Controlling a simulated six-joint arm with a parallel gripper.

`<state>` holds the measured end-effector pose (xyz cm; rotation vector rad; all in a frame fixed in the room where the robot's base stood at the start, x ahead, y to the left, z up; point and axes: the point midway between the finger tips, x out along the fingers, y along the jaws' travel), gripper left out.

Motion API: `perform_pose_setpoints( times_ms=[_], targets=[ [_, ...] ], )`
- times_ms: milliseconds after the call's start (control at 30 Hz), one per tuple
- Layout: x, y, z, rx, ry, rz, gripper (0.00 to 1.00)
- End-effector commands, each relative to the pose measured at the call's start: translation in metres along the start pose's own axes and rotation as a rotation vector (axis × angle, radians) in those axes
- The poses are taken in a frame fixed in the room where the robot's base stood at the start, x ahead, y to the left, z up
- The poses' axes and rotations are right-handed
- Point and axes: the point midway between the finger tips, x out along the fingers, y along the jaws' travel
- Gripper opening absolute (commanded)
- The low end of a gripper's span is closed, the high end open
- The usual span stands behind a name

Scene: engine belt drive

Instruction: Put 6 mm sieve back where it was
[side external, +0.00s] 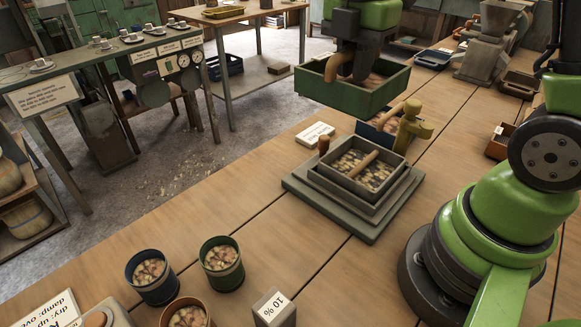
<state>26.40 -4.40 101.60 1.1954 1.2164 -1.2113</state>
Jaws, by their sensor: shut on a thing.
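Brown pieces show inside the tray. I cannot tell whether the tray rests on the table or hangs clear. Nearer the camera, a stack of square grey frames (347,197) stands on a stepped base (372,233). Its top frame holds mixed chips and a wooden bar (364,163).
A tan knobbed post (411,126) stands close behind the stack, by a dark tray. A white card (315,134) lies left of it. Several cups of chips (222,262) and a "10 %" block (274,308) stand at the front.

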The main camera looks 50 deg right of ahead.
Motion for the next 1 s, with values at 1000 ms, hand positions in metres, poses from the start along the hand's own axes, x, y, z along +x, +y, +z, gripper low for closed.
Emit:
perform_pose_setpoints(
  times_ms=[1000],
  targets=[
    [0.183, 0.019, -0.150, 0.010, 0.004, 0.005, 0.00]
  ],
)
